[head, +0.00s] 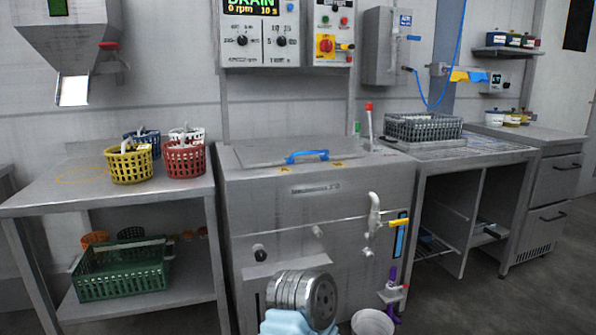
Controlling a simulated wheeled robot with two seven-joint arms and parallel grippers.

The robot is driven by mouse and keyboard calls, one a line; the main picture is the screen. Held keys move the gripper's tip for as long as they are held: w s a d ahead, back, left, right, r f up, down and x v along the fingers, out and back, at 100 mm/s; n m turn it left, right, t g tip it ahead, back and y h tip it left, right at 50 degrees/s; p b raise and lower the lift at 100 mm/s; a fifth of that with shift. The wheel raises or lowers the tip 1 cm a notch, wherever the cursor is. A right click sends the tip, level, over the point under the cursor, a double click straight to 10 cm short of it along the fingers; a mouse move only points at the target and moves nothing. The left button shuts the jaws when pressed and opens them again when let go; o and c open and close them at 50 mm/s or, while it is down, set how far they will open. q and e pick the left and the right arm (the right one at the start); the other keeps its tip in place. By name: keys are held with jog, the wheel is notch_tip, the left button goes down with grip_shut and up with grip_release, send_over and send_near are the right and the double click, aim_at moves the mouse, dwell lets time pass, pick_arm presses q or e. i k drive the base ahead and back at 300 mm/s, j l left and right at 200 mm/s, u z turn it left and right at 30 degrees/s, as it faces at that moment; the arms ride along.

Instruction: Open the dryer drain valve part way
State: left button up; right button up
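The dryer (320,185) is a grey metal cabinet in the middle of the head view, with a blue handle (306,156) on its closed lid. On its front right is a pale upright fitting (374,215) with a yellow lever (396,223) beside it. Neither of my grippers is identifiable in view.
A silver ridged cylinder with a light blue part stands at the bottom centre and hides the dryer's lower front. The control panel (260,32) reads DRAIN. The left table (60,195) holds coloured baskets; a grey basket (423,127) sits on the right counter.

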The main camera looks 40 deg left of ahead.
aim_at(404, 221)
jog(key=u, duration=0.8)
jog(key=i+l, duration=0.1)
jog(key=l, duration=0.2)
jog(key=i+l+u, duration=0.1)
jog(key=l, duration=0.15)
